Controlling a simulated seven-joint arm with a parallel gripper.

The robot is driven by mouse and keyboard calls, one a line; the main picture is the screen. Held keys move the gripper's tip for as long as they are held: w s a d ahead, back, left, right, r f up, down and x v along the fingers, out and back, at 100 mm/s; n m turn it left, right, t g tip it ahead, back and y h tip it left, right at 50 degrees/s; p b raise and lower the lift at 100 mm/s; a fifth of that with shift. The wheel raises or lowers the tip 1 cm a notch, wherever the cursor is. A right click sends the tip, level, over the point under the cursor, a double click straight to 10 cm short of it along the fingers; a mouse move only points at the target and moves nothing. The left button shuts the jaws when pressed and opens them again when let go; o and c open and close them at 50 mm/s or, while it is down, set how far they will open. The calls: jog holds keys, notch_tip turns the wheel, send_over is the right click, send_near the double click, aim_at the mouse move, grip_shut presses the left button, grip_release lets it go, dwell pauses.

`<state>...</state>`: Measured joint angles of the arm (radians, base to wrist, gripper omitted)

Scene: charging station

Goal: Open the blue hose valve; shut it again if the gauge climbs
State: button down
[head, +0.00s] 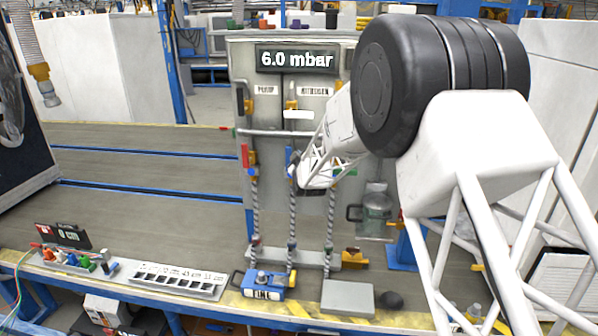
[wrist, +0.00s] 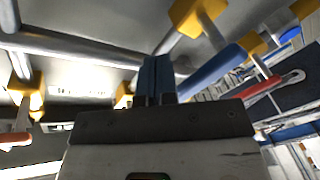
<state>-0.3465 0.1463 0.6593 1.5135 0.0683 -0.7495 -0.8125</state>
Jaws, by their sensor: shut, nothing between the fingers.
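The gauge (head: 297,59) on top of the grey panel reads 6.0 mbar. The blue valve handle (head: 289,158) is on the panel above the middle hose (head: 291,215), partly hidden by my gripper (head: 297,172). In the wrist view my gripper (wrist: 157,78) is shut and empty. A blue lever (wrist: 212,72) lies just right of the fingertips, slanting up to a yellow valve body; I cannot tell whether they touch.
A red valve handle (head: 245,156) is left of the blue one, and a red lever (wrist: 262,89) also shows in the wrist view. A horizontal grey pipe (head: 275,133) crosses the panel above. A blue block (head: 264,285) and grey box (head: 348,298) sit below.

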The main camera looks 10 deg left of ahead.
jog(key=shift+d+f, duration=0.5)
jog(key=shift+s, duration=0.1)
dwell(0.3)
jog(key=v, duration=1)
dwell(0.6)
jog(key=shift+d+r, duration=0.1)
jog(key=shift+d, duration=0.05)
